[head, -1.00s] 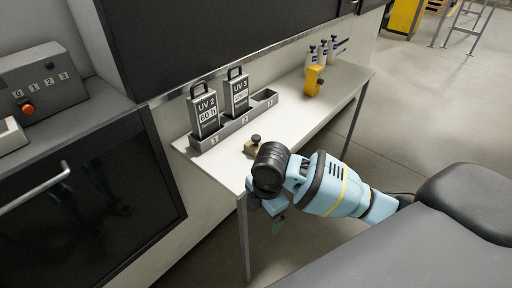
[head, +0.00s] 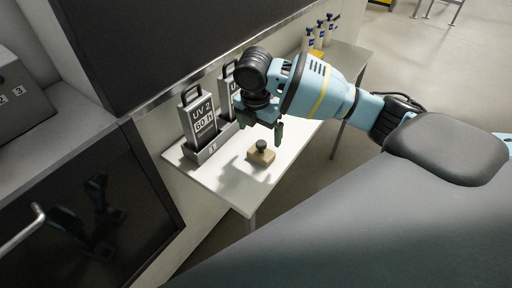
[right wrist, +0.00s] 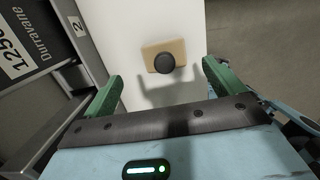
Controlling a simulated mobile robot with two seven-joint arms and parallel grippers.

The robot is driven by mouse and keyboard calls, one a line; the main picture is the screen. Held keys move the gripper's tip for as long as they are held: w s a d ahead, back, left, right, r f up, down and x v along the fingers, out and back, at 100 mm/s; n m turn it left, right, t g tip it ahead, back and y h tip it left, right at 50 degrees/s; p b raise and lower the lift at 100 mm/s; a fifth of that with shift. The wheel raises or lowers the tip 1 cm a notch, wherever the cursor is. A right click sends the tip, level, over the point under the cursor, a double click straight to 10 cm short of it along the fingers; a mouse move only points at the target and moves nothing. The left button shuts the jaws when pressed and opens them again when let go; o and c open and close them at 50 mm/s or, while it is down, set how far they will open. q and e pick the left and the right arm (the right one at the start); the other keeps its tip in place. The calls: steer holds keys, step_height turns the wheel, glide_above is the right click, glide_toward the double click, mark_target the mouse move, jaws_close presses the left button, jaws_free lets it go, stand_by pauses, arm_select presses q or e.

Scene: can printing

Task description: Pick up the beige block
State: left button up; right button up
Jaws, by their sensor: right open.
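The beige block (head: 261,155), with a round dark knob on top, sits on the white table (head: 228,184) near its front end. In the right wrist view the block (right wrist: 153,53) lies ahead of and between the two green fingers, apart from both. My right gripper (head: 263,130) is open and empty, above the table and just above the block in the head view. It also shows in the right wrist view (right wrist: 160,88), with its fingers spread wide. My left gripper is not in view.
A grey holder (head: 212,152) with upright UV cartridges (head: 200,117) stands behind the block along the wall. A dark-fronted cabinet (head: 95,205) is at the left.

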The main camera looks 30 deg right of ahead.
mark_target(261, 144)
steer(key=shift+s+f, duration=0.1)
steer(key=shift+s, duration=0.1)
steer(key=shift+s+f, duration=0.15)
steer(key=shift+f, duration=0.2)
steer(key=shift+d+f, duration=0.1)
steer(key=shift+f, duration=0.7)
steer(key=shift+w+f, duration=0.15)
steer(key=shift+w, duration=0.05)
step_height(261, 144, down, 4)
steer(key=shift+s+d+f, duration=0.1)
steer(key=shift+f, duration=0.35)
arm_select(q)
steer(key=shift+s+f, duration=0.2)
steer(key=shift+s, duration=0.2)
